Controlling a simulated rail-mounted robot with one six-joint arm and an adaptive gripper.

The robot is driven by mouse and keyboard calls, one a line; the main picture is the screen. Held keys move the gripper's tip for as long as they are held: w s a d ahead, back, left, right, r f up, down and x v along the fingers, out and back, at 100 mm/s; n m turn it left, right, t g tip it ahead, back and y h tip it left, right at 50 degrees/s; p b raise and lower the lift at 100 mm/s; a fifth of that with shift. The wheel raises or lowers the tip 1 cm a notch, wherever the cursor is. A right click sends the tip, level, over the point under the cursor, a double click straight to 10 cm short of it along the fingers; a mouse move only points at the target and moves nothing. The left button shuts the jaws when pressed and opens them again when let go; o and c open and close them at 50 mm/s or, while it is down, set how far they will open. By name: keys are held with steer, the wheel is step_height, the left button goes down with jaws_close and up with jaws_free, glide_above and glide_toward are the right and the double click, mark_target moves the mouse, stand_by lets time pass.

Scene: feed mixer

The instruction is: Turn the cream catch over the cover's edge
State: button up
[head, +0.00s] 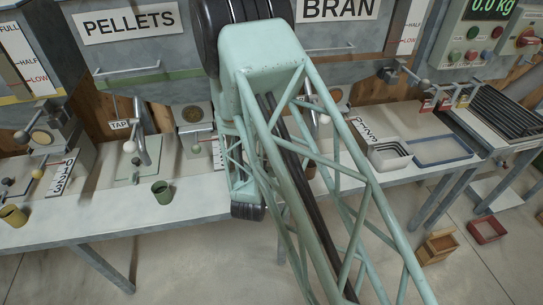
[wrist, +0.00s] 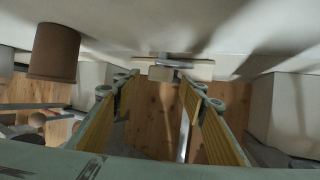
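In the wrist view, a small cream bar (wrist: 190,70), which may be the catch, lies across the far end of the gap between my fingers. A grey metal piece (wrist: 176,60) sits against it. I cannot make out the cover's edge for certain. My gripper (wrist: 158,88) is open, its two yellow-padded fingers wide apart with nothing held between them. The fingertips point toward the bar and look close to it, but I cannot tell whether they touch. In the head view my own arm covers this spot, and neither catch nor fingers can be made out.
A brown cup (wrist: 54,52) is left of my fingers in the wrist view. A pale block (wrist: 285,112) stands to the right. In the head view, a green cup (head: 162,192) and a yellow cup (head: 13,216) stand on the bench (head: 105,215), and trays (head: 441,151) lie right.

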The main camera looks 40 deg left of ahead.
steer(key=shift+x, duration=1.95)
steer(key=shift+c, duration=0.6)
steer(key=c, duration=0.8)
